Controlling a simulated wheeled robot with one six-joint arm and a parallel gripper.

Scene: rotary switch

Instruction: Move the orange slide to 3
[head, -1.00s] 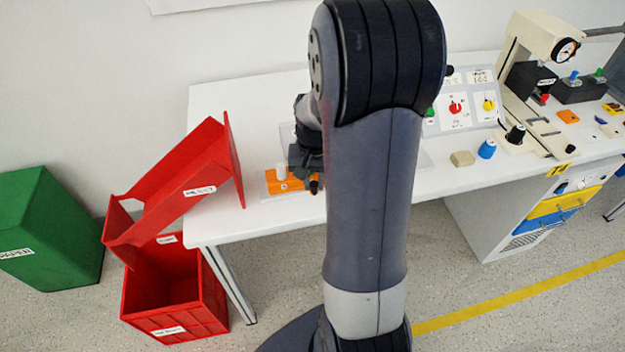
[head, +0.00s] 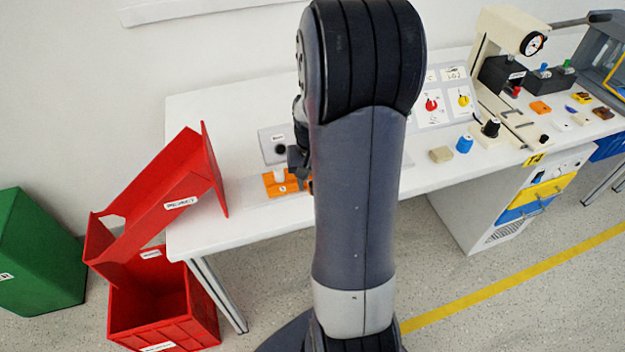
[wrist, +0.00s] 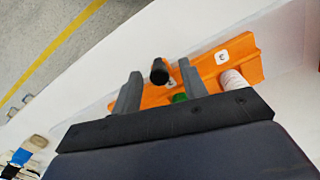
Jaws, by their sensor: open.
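The orange slide (head: 269,186) lies on a pale base plate (head: 252,196) near the left end of the white table, with a white peg (head: 279,175) upright on it. In the wrist view the orange slide (wrist: 246,70) carries small white labels, the white peg (wrist: 233,80) at the right and a green part (wrist: 179,98) partly hidden by my gripper. A black knob (wrist: 159,70) stands between the fingers of my gripper (wrist: 160,77). The fingers are open, with space on both sides of the knob. In the head view my arm hides the right part of the slide.
A grey panel with a black knob (head: 280,149) stands behind the slide. The red reject bin (head: 165,310) and its chute (head: 180,190) are to the left.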

